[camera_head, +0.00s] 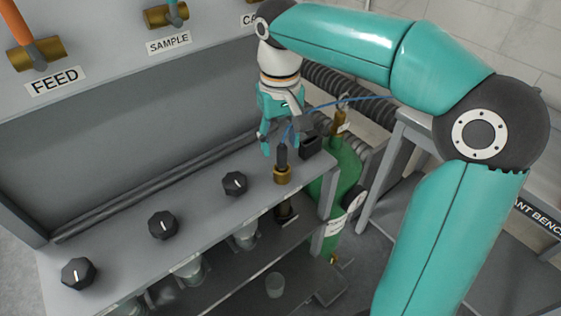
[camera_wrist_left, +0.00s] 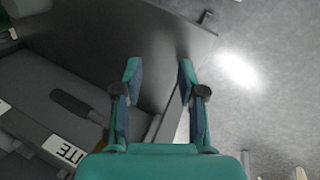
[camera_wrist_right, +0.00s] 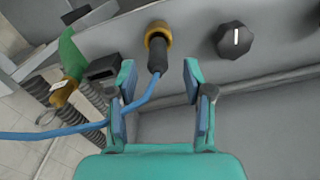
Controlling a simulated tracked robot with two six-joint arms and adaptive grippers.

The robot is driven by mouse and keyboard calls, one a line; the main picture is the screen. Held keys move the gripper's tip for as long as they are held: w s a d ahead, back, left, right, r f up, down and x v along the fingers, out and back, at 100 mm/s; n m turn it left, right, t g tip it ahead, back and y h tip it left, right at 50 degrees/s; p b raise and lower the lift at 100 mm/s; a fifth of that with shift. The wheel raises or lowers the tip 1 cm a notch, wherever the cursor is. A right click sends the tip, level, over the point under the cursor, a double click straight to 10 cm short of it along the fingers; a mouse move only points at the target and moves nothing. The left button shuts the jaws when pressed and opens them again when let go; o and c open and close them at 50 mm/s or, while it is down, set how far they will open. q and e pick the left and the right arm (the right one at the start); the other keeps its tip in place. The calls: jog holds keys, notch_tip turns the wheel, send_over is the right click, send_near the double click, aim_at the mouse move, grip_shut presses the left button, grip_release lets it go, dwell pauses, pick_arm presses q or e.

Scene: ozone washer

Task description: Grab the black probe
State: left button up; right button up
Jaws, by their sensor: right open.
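The black probe (camera_head: 282,157) stands upright in a brass socket (camera_head: 282,175) at the right end of the grey shelf. A blue cable runs from the probe. My right gripper (camera_head: 284,138) is open, pointing down over the probe. In the right wrist view the probe (camera_wrist_right: 157,56) lies between the fingertips (camera_wrist_right: 159,72), with gaps to both fingers, and its tip end sits in the brass socket (camera_wrist_right: 158,33). My left gripper (camera_wrist_left: 159,70) is open and empty in the left wrist view, away from the probe; it is outside the head view.
Black knobs (camera_head: 234,183) line the shelf to the left. A small black box (camera_head: 310,145) stands close to the right gripper. A green cylinder (camera_head: 347,170) and ribbed hoses (camera_head: 350,95) are at the right. The blue cable (camera_wrist_right: 60,134) crosses beside the right gripper.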

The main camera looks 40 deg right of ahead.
aim_at(282, 157)
jog(key=f, duration=0.5)
jog(key=shift+s, duration=0.25)
jog(key=shift+r, duration=0.1)
grip_shut()
